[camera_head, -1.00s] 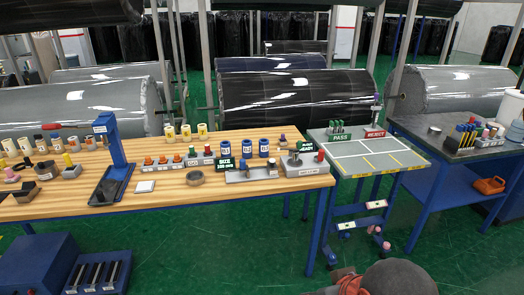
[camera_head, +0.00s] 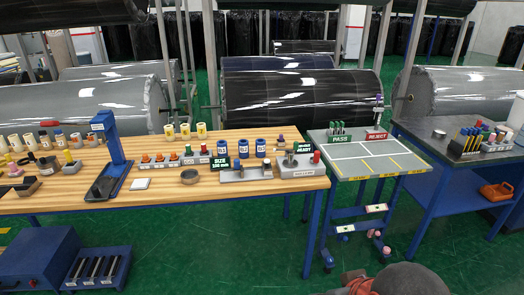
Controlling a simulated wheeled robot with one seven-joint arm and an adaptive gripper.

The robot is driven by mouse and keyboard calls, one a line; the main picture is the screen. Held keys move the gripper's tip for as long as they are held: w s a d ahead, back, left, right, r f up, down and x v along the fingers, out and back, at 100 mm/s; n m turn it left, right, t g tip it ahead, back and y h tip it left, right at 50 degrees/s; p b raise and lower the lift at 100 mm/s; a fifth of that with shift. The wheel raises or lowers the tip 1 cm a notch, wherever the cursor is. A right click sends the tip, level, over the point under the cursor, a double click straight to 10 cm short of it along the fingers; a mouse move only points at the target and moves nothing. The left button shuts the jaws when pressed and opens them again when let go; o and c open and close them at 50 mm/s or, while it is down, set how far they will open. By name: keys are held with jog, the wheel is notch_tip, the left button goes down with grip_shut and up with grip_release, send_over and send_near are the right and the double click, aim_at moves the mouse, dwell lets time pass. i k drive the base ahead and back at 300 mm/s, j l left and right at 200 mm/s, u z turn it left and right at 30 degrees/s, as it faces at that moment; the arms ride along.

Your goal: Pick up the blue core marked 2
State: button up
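Several blue cores with pale labels stand upright in a row at the back of the wooden table: a left core (camera_head: 223,147), a middle core (camera_head: 243,148) and a right core (camera_head: 260,147). Their numbers are too small to read, so I cannot tell which is marked 2. All stand apart from my arm. A rounded grey part of my arm with reddish pieces shows at the bottom edge. My gripper's fingertips are not visible.
A green size sign (camera_head: 220,164) and a grey fixture (camera_head: 246,175) stand in front of the cores. A blue post stand (camera_head: 113,145) is further left. A grey PASS/REJECT cart (camera_head: 352,152) stands to the right.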

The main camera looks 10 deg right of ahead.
aim_at(243, 144)
jog(key=i+j, duration=0.1)
jog(key=i, duration=0.55)
jog(key=i+j, duration=0.15)
jog(key=i, duration=0.5)
jog(key=i+j, duration=0.1)
jog(key=i, duration=0.55)
jog(key=i+j, duration=0.15)
jog(key=i, duration=0.5)
